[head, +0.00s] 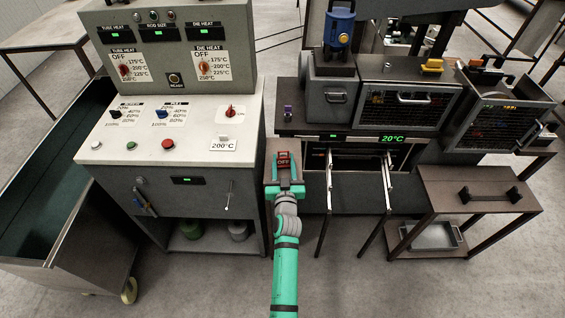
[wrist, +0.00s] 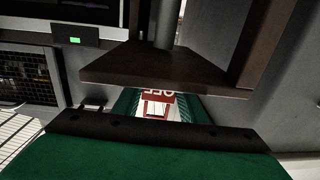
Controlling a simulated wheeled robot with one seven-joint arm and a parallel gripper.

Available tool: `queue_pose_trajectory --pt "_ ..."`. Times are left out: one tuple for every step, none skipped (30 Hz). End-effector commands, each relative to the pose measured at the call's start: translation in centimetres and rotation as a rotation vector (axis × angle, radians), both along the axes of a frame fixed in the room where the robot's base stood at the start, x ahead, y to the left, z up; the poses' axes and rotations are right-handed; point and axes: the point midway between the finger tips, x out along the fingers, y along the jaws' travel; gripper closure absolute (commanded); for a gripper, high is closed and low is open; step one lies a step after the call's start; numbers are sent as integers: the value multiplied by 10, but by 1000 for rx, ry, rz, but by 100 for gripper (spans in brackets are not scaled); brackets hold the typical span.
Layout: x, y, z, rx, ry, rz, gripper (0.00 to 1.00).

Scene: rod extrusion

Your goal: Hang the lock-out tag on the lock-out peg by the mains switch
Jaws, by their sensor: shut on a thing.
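My gripper (head: 285,172) is shut on the red lock-out tag (head: 283,160), which carries the word OFF. It holds the tag between the control cabinet and the machine. In the wrist view the red and white tag (wrist: 157,106) shows upside down between the green fingers, partly hidden by the gripper body. A red rotary switch (head: 230,112) with an ON mark sits on the white console top, left of my gripper; it may be the mains switch. I cannot make out the lock-out peg for certain.
A brown ledge (wrist: 165,70) is close to the fingers in the wrist view. The grey control cabinet (head: 190,193) stands left, with a 200°C card (head: 223,144) on top. Two rails (head: 331,185) and a brown table (head: 470,190) stand right. Open floor lies in front.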

Motion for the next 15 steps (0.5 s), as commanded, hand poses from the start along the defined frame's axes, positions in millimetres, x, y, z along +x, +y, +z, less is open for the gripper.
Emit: queue_pose_trajectory --pt "0 1 3 0 -1 1 98" --pt "0 1 4 1 0 1 98" --pt "0 1 5 0 0 1 98" --pt "0 1 6 -1 0 1 98" --pt "0 1 8 0 0 1 98" --pt "0 1 10 0 0 1 98" --pt "0 1 11 0 -1 1 98" --pt "0 1 12 -1 -1 1 98" --pt "0 2 14 0 -1 2 98" --pt "0 2 15 1 -1 2 98" --pt "0 2 16 1 0 3 98" --pt "0 3 18 0 0 3 98" --pt "0 3 19 -1 0 3 98" --pt "0 3 20 0 0 3 98" --pt "0 3 22 1 0 3 98"
